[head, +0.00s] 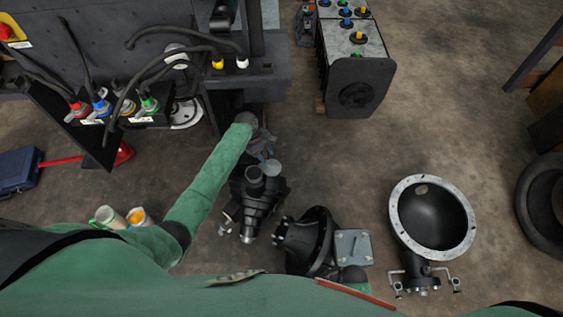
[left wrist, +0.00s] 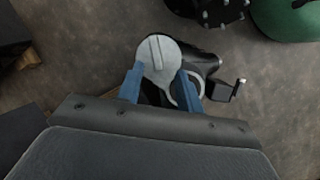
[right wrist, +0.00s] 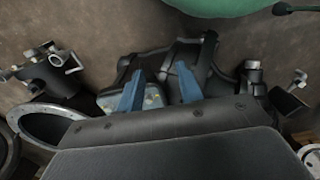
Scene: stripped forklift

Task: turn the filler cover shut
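The filler cover (left wrist: 158,58) is a round grey disc with a raised bar across it. It sits beside and partly over a dark round opening with a pale rim (left wrist: 190,88) on a black housing. The cover also shows in the head view (head: 271,168), above the black housing (head: 258,200). My left gripper (left wrist: 160,80) is open, its two blue fingers apart near the cover's lower edge; contact cannot be told. It also shows in the head view (head: 266,152). My right gripper (right wrist: 160,86) is open over another dark housing with a grey plate (right wrist: 151,98).
The second housing (head: 305,240) and a large bowl-shaped casing (head: 435,215) stand on the floor to the right. The forklift body (head: 110,55) with cables is at upper left, a battery block (head: 355,60) at upper middle. Open floor lies at centre right.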

